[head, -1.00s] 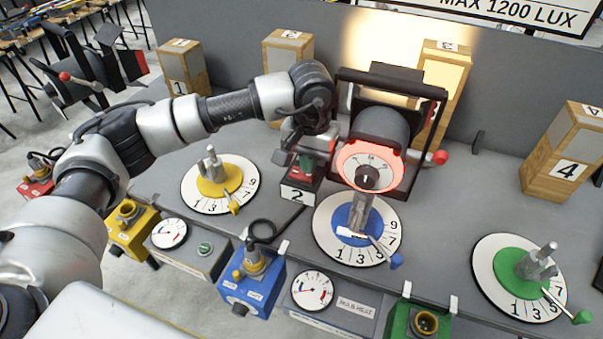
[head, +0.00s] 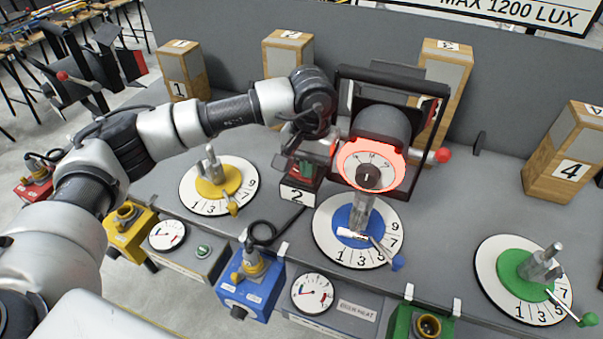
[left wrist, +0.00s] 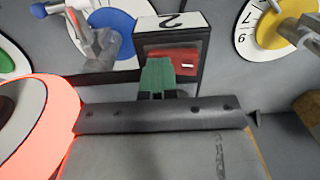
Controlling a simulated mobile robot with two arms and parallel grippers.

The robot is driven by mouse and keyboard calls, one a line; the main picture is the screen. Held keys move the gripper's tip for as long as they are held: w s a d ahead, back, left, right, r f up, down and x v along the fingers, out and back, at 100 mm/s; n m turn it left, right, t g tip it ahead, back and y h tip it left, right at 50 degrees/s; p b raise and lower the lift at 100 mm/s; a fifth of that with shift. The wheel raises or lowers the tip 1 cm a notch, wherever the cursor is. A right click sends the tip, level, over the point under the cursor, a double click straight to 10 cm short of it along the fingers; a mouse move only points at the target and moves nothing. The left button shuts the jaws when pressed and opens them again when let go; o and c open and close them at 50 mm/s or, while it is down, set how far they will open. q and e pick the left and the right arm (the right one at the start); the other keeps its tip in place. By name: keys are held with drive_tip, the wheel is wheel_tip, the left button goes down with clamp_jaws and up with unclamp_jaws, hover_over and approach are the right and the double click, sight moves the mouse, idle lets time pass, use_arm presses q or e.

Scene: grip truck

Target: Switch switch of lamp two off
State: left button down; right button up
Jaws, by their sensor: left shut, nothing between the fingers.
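Lamp two (head: 378,150) stands on the blue dial (head: 360,215), with a red-rimmed round back; no light falls on the wall behind it. Its switch box (head: 298,192), marked 2, stands just left of the lamp. In the left wrist view, the switch box (left wrist: 172,22) shows its red rocker (left wrist: 186,62). My left gripper, with green fingertips (left wrist: 157,76), is shut and empty, right at the rocker and covering part of it. Whether the tips touch it, I cannot tell. My right gripper is not in view.
Wooden blocks numbered 1 (head: 183,72) and 4 (head: 566,160) stand along the grey bench, with others between. A yellow dial (head: 217,185) lies left and a green dial (head: 521,280) right. The lamp's black frame stands close beside my gripper. A cable loops near the blue socket box (head: 250,285).

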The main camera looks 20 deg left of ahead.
use_arm(q)
drive_tip(key=shift+r+p, duration=1.25)
drive_tip(key=shift+r, duration=2.25)
